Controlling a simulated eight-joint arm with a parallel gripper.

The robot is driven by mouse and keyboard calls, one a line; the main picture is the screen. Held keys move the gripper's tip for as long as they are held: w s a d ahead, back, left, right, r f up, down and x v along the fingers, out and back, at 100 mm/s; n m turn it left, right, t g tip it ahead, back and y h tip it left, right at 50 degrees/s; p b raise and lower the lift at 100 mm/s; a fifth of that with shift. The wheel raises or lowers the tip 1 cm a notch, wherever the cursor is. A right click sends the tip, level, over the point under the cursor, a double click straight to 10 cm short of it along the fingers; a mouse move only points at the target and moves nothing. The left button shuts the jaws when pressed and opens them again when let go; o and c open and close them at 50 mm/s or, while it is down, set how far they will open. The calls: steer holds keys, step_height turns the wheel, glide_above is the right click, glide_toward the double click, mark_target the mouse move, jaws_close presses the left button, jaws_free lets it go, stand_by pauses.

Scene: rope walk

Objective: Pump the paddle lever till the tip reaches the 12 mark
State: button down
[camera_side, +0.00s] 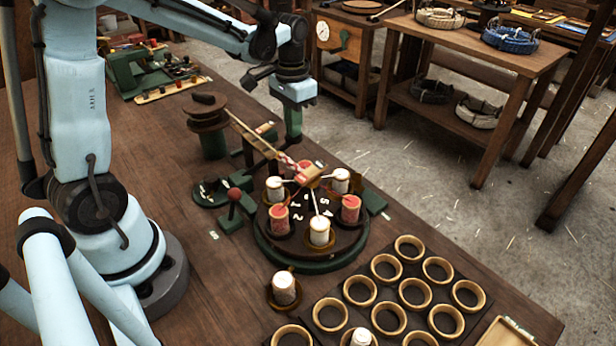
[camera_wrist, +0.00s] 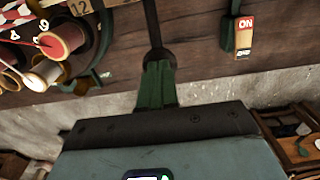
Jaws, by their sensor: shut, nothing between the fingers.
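My gripper (camera_side: 293,137) points down at the far edge of the bench, and its green fingers (camera_wrist: 158,72) are shut and empty. In the wrist view a black rod with a rounded end (camera_wrist: 155,57), apparently the paddle lever, lines up with the fingertips; I cannot tell whether they touch.
The round green-based wheel (camera_side: 300,262) carries several red and white bobbins. An ON switch tag (camera_wrist: 243,38) is right of the fingers. A red-knobbed lever (camera_side: 234,197) stands left of the wheel. A tray of rings (camera_side: 388,296) lies in front.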

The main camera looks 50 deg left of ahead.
mark_target(295, 139)
steer(key=shift+w+f, duration=0.1)
steer(key=shift+f, duration=2)
steer(key=shift+r, duration=3.15)
